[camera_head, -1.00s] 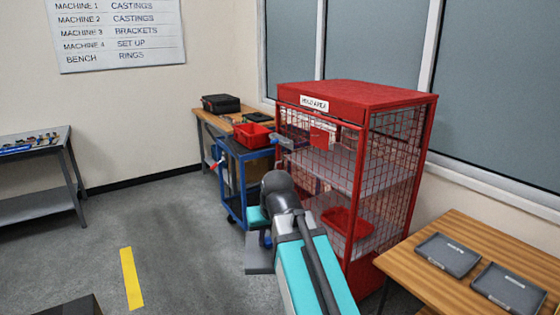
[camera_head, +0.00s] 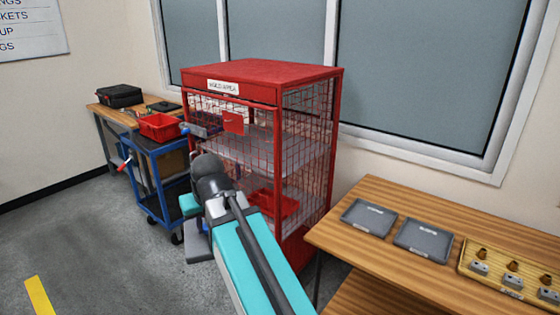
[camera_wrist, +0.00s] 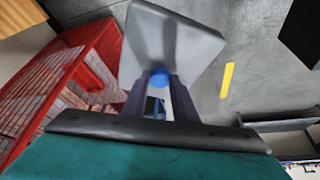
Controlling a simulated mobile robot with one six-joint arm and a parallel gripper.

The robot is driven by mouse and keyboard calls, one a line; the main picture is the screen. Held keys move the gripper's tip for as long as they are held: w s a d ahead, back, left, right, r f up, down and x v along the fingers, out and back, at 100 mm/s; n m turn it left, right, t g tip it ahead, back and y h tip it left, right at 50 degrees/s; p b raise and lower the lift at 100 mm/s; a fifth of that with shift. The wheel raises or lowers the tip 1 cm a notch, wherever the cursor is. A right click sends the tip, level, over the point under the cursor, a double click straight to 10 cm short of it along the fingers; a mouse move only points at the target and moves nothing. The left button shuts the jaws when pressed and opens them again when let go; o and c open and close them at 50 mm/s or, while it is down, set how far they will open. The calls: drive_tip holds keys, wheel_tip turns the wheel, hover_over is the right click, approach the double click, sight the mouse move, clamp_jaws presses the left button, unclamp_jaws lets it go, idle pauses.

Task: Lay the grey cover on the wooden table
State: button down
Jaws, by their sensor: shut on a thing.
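The grey cover (camera_wrist: 172,38) is a flat, square-looking plate with a blue knob (camera_wrist: 160,78). My gripper (camera_wrist: 160,84) is shut on the cover's knob in the wrist view. In the head view the grey cover (camera_head: 198,248) hangs in the air beyond my arm, left of the red cage, partly hidden by the arm. The wooden table (camera_head: 345,238) stands at the right, with the cover well to its left and clear of it.
Two grey trays (camera_head: 368,217) (camera_head: 423,240) and a yellow-edged tray of parts (camera_head: 510,275) lie on the table. The red mesh cage (camera_head: 262,75) stands between it and a blue trolley (camera_head: 150,185). A wooden bench (camera_head: 98,112) is behind.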

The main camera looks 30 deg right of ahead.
drive_tip(key=s+d+f+m+g+h+b, duration=0.1)
drive_tip(key=s+d+f+m+h, duration=0.3)
drive_tip(key=d, duration=1.1)
drive_tip(key=s+d+f+m+g+y+b, duration=0.15)
drive_tip(key=s+d+m, duration=0.5)
drive_tip(key=d, duration=0.85)
drive_tip(key=s+d+f+m+g+h+b, duration=0.1)
drive_tip(key=s+d+f+m+h, duration=0.3)
drive_tip(key=d, duration=1)
drive_tip(key=s+d+f+m+g+y+b, duration=0.15)
drive_tip(key=s+d+m, duration=0.25)
drive_tip(key=s+d, duration=0.45)
drive_tip(key=s+d+f+m+g+y, duration=0.15)
drive_tip(key=s+d+m, duration=0.35)
drive_tip(key=s, duration=0.7)
drive_tip(key=s+d+f+m+g, duration=0.1)
drive_tip(key=s+d+f+m, duration=0.1)
drive_tip(key=s, duration=0.9)
drive_tip(key=s+d+f+m+g+b, duration=0.1)
drive_tip(key=s+d+m, duration=0.3)
drive_tip(key=s, duration=0.7)
drive_tip(key=shift+d+f+y, duration=0.4)
drive_tip(key=shift+d+y, duration=0.05)
